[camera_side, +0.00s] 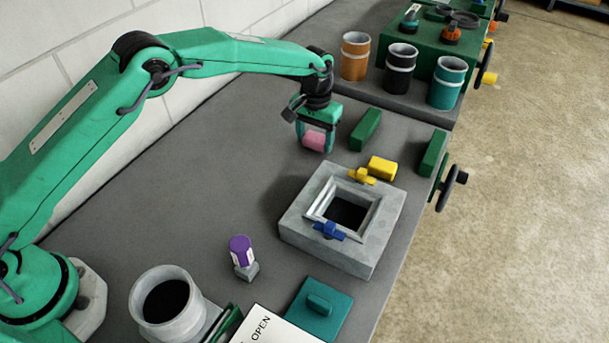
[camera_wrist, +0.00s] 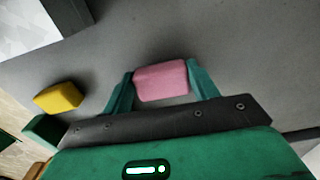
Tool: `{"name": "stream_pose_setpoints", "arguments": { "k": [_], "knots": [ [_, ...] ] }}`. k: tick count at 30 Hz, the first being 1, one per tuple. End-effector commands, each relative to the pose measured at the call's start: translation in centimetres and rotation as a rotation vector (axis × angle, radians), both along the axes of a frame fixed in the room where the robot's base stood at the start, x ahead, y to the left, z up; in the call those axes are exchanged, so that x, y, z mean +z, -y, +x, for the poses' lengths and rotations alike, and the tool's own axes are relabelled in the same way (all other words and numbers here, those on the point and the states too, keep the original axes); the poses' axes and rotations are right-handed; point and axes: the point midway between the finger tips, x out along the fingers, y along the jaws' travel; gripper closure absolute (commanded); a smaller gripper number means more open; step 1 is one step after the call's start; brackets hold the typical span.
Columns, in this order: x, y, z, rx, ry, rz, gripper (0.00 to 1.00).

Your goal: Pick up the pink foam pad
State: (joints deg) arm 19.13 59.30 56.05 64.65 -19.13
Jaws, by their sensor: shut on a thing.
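The pink foam pad (camera_side: 315,139) is between the fingers of my gripper (camera_side: 316,142), over the far part of the grey bench. In the wrist view the pink pad (camera_wrist: 161,81) sits between the two green fingertips of my gripper (camera_wrist: 160,84), which touch it on both sides. The gripper is shut on it. In the side view part of the pad is hidden by the fingers. I cannot tell for sure how far the pad is above the bench top.
A grey square duct box (camera_side: 298,225) with a dark opening stands nearer the camera. A yellow block (camera_side: 382,168) and green blocks (camera_side: 365,129) lie close to the gripper. Several cups, including an orange one (camera_side: 355,57), stand behind.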

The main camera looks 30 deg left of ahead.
Motion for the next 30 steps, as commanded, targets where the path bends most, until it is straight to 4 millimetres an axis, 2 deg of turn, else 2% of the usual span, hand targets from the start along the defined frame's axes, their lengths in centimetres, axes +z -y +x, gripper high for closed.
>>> {"name": "stream_pose_setpoints", "arguments": {
  "k": [7, 21, 30],
  "knots": [
    [3.2, 0.0, 0.0, 0.000, 0.003, -0.001, 0.63],
    [7.6, 4.9, -5.8, -0.004, 0.001, -0.001, 0.63],
    [9.5, 7.0, -8.4, -0.001, 0.000, 0.000, 0.63]
  ]
}}
